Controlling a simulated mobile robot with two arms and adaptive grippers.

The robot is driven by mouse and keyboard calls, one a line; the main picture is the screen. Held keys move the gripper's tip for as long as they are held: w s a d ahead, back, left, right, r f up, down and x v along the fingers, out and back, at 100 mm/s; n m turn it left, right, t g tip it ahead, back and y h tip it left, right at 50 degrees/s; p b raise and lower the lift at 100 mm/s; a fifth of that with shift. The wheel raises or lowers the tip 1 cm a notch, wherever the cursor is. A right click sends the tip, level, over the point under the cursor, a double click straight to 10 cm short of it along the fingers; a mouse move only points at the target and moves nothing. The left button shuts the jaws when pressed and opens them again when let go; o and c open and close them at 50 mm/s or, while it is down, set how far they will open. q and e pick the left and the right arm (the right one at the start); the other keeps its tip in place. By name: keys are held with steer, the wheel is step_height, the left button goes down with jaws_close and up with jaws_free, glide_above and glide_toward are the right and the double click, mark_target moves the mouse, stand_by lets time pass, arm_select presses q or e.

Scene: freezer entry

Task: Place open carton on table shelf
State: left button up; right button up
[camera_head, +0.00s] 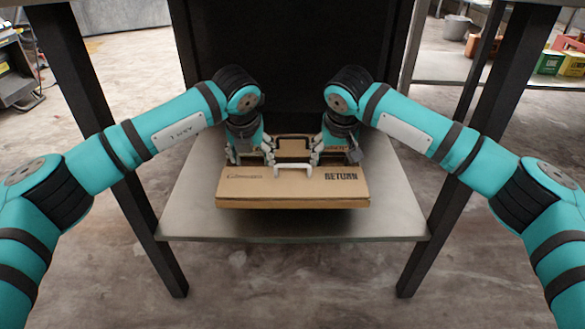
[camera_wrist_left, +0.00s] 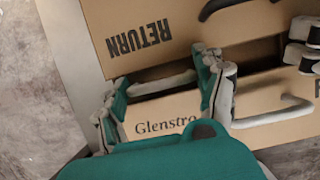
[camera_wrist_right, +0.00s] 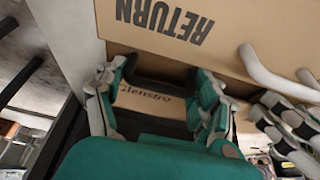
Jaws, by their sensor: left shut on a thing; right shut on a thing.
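The brown cardboard carton (camera_head: 292,190) is on or just above the grey table shelf (camera_head: 190,215); I cannot tell if it touches. Its near flap, marked RETURN, faces up, and a white handle (camera_head: 293,167) and a black handle (camera_head: 293,139) show near its opening. My left gripper (camera_head: 251,153) is shut on the carton at its left part; my right gripper (camera_head: 322,153) is shut on it at its right part. The carton also shows in the left wrist view (camera_wrist_left: 185,30) and right wrist view (camera_wrist_right: 210,50). The exact finger contacts are partly hidden.
Dark table legs (camera_head: 127,200) stand left and right of the shelf, close to my arms. A dark panel (camera_head: 292,60) rises behind the carton. Bare shelf shows around the carton. A rear rack (camera_head: 500,72) with bins is at the upper right.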

arm_select(q)
steer(key=shift+d+f, duration=0.1)
steer(key=shift+f, duration=0.1)
arm_select(e)
steer(key=shift+f, duration=0.2)
